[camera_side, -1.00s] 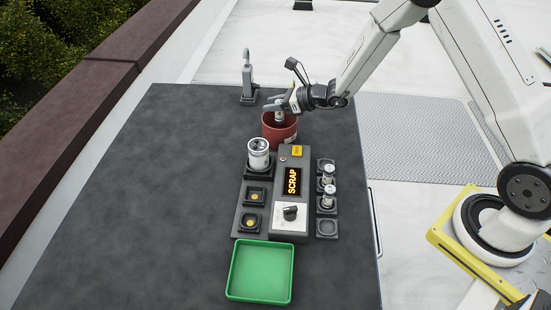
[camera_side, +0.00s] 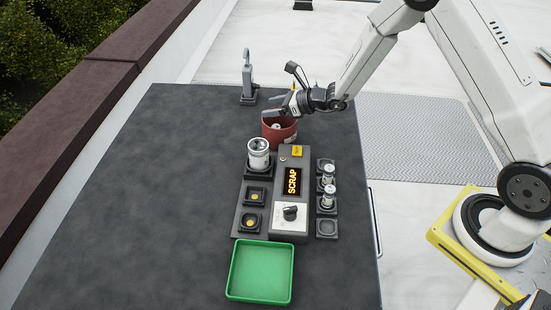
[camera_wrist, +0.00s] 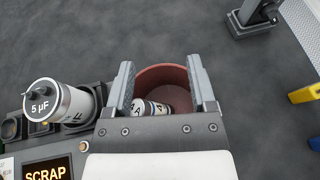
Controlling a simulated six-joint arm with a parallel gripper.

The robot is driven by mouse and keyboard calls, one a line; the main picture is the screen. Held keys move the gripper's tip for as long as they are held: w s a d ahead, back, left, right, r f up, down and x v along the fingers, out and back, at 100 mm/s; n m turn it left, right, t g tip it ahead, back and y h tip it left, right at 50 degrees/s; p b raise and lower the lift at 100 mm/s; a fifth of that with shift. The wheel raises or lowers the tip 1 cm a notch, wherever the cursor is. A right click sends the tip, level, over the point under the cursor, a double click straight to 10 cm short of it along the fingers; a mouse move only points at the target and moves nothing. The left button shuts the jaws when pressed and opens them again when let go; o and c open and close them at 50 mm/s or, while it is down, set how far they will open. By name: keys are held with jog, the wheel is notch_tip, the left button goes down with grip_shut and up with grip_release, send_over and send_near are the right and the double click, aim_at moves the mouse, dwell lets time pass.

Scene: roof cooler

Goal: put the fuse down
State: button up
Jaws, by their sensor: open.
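In the side view only a small light part of the fuse (camera_side: 277,127) shows within the bin (camera_side: 283,137). My gripper (camera_side: 270,104) is open above the bin; in the wrist view its two fingers (camera_wrist: 161,85) stand apart, with nothing held between them. The fuse lies below the fingers, and its lower part is hidden by the gripper body.
A tester (camera_side: 292,190) displays SCRAP, with a silver capacitor (camera_side: 259,152) standing at its left. Two upright fuses (camera_side: 329,183) stand in holders at its right. A green tray (camera_side: 261,271) lies in front; a hooked stand (camera_side: 248,80) is behind. The mat's left side is clear.

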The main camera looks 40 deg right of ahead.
jog(key=shift+r, duration=0.2)
jog(key=v, duration=1.2)
jog(key=shift+r, duration=0.4)
jog(key=shift+a, duration=0.1)
jog(key=s+a+n+g, duration=0.7)
jog(key=s+n+g, duration=0.1)
jog(key=s+n, duration=0.3)
jog(key=s+d+n+h, duration=0.2)
jog(key=s+n+h, duration=0.1)
jog(key=n, duration=0.6)
jog(key=s+d+r+n+h, duration=0.1)
jog(key=s+n+h, duration=0.3)
jog(key=n, duration=0.5)
jog(key=shift+d+g+h, duration=0.3)
jog(key=shift+d, duration=0.15)
